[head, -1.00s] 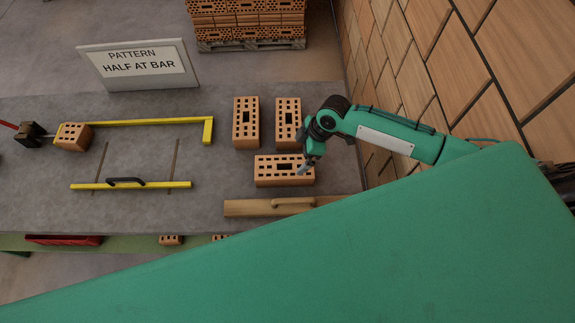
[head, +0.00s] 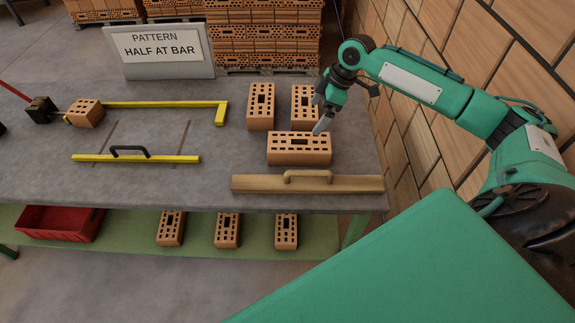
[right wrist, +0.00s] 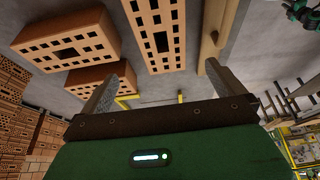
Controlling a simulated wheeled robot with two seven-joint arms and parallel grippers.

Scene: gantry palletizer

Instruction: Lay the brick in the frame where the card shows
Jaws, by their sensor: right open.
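The card (head: 163,46) stands at the back of the table and reads "PATTERN HALF AT BAR". The frame has a yellow L-shaped bar (head: 165,104) at the back and a yellow bar (head: 90,158) with a black handle at the front. A short half brick (head: 86,113) sits at the back bar's left end. Three full bricks lie to the right: the near brick (head: 299,149), back-left brick (head: 261,106) and back-right brick (head: 304,106). My right gripper (head: 322,126) is open above the near brick's back right; its spread, empty fingers show in the wrist view (right wrist: 160,88). My left gripper is not seen.
A wooden straightedge (head: 255,184) with a handle lies along the table's front edge. A black block (head: 41,109) with a red rod is left of the half brick. The wall (head: 420,130) is close on the right. A lower shelf holds a red bin (head: 60,223) and three bricks.

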